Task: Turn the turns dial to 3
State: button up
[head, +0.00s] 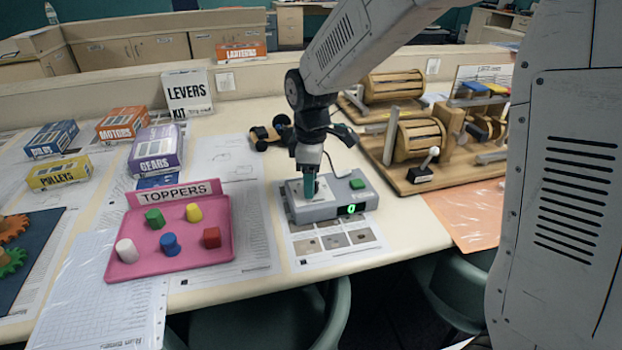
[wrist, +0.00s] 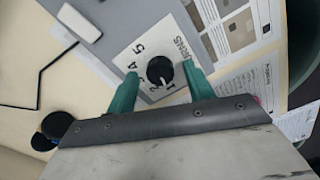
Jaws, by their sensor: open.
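The turns dial is a black round knob (wrist: 160,71) on a white numbered plate (wrist: 133,50) in the wrist view, with a pale pointer mark on it. Some numbers are partly hidden by my gripper. The dial sits on a grey box (head: 330,208) on the table, which has a green button (head: 357,184) and a display (head: 351,209) that reads 0. My gripper (head: 309,186) is over the dial end of the box. In the wrist view its green fingers (wrist: 162,90) are open, one on each side of the knob. I cannot tell whether they touch it.
A pink tray (head: 125,271) labelled TOPPERS, with several coloured pegs, stands left of the box. A wooden machine (head: 425,183) with drums and a small lever stands to the right. A small dark wheeled object (head: 266,135) lies behind the box. Kit boxes stand further left.

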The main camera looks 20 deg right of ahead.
jog(key=shift+f, duration=0.15)
jog(key=c, duration=1)
jog(key=shift+o, duration=0.2)
